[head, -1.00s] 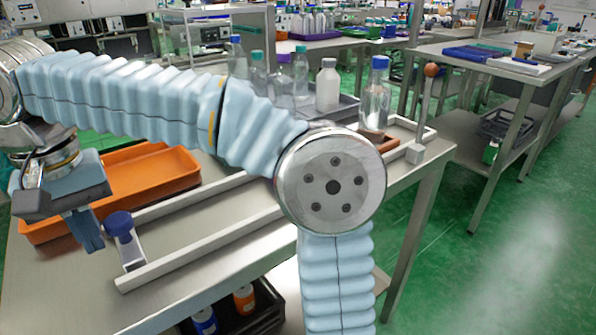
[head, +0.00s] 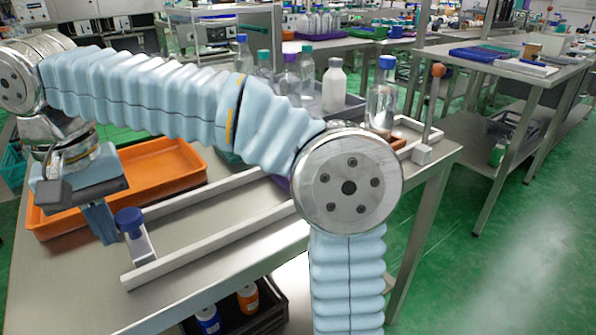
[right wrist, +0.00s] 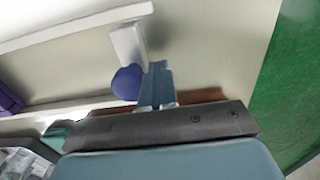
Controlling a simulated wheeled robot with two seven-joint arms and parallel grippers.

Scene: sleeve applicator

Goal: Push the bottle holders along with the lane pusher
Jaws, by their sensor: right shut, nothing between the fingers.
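The lane pusher, a pale block with a dark blue knob (head: 130,220), stands at the near left end of a lane between two white rails (head: 205,240). My right gripper (head: 103,235) is shut and empty, pointing down just left of the knob. In the right wrist view its fingers (right wrist: 157,72) are right beside the blue knob (right wrist: 127,82); I cannot tell whether they touch. A purple holder (right wrist: 8,98) lies farther along the lane, mostly hidden by my arm in the head view. A reddish-brown holder (head: 400,142) with a clear blue-capped bottle (head: 381,100) is at the far end.
An orange tray (head: 60,226) lies behind the gripper on the left. A grey tray with several bottles (head: 333,88) stands behind the lane. A post with an orange ball (head: 438,70) rises at the lane's far right end. A dark bin (head: 270,312) with orange and blue containers is below.

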